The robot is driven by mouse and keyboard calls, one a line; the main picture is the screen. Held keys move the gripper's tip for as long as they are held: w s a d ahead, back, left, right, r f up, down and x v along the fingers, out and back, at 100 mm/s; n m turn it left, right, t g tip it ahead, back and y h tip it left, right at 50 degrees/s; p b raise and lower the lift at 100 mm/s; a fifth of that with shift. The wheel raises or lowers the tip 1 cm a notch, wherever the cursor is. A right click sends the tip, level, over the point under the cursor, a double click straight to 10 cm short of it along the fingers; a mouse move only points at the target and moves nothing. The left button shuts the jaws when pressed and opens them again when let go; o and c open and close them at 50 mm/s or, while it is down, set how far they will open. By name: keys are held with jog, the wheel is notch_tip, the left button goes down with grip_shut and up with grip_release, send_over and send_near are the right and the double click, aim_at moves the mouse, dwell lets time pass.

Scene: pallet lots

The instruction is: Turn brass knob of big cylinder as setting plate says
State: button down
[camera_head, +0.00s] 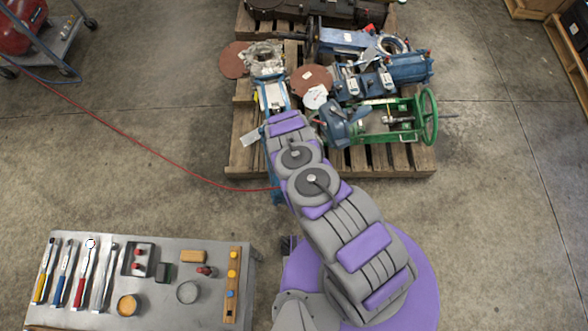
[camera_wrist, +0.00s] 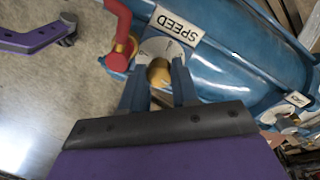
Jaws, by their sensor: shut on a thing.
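In the wrist view, the brass knob (camera_wrist: 158,72) sits in front of a pale round dial (camera_wrist: 160,47) on the big blue cylinder (camera_wrist: 236,38). A plate reading SPEED (camera_wrist: 177,24), upside down in this view, is beside the dial. My gripper (camera_wrist: 160,76) has one finger on each side of the knob and is shut on it. The fingers hide part of the dial, and its marks are too small to read. In the head view my arm covers the gripper and knob. I cannot make out a setting plate's wording.
A red lever (camera_wrist: 121,24) with a brass fitting stands close left of the dial. A smaller plate (camera_wrist: 298,99) is at the right. The wooden pallet (camera_head: 245,171) carries crowded machinery, including a green handwheel (camera_head: 429,117). A tool table (camera_head: 215,257) stands lower left.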

jog(key=m, duration=0.2)
jog(key=m+b, duration=0.1)
jog(key=shift+w+a+m, duration=0.1)
jog(key=shift+w+m, duration=0.1)
jog(key=shift+m, duration=0.2)
jog(key=shift+m+b, duration=0.35)
jog(key=shift+m, duration=1.35)
jog(key=c, duration=1.1)
grip_release()
jog(key=shift+o, duration=1.3)
jog(key=shift+s, duration=0.1)
